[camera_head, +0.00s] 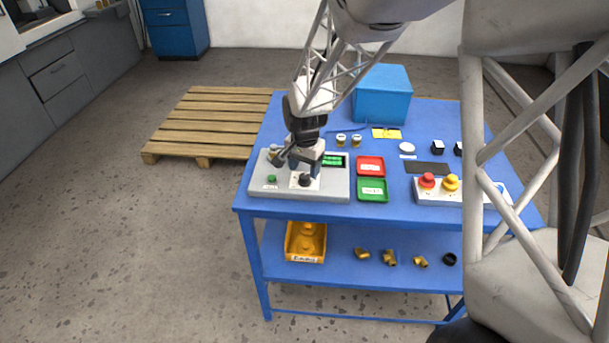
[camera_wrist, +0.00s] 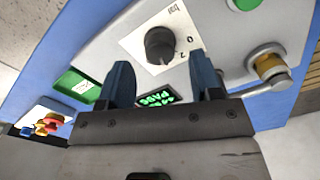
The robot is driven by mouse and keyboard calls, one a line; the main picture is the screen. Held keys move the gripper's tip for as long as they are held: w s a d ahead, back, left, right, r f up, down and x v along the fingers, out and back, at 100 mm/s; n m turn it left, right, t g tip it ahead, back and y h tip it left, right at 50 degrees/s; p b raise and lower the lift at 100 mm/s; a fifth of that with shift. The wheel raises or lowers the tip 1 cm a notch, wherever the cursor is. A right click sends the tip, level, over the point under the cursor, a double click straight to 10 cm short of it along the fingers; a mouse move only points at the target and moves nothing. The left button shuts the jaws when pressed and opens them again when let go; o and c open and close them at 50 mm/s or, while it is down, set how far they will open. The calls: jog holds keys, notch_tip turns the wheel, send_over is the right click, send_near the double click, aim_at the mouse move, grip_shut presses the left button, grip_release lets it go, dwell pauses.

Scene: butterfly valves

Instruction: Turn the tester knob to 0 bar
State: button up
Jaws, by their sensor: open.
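The grey tester (camera_head: 329,187) sits at the left front of the blue table. Its black knob (camera_wrist: 159,45) stands on a white square dial plate (camera_wrist: 183,24), with "0" and "bar" marks showing in the wrist view. The knob also shows in the head view (camera_head: 305,180), just below my gripper (camera_head: 304,160). In the wrist view my gripper (camera_wrist: 160,64) is open and empty. Its two dark blue fingers point towards the knob, one to each side, and appear apart from it. The tester's green-lit display (camera_wrist: 155,99) is partly hidden by the gripper; its text is unclear.
A metal fitting with a yellow ring (camera_wrist: 268,63) and lever stands beside the dial. Red (camera_head: 370,165) and green (camera_head: 372,190) trays lie right of the tester. A box with red and yellow buttons (camera_head: 440,184) stands farther right. A blue bin (camera_head: 383,95) stands behind.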

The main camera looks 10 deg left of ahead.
aim_at(305, 176)
jog(key=shift+f, duration=1.65)
jog(key=c, duration=0.9)
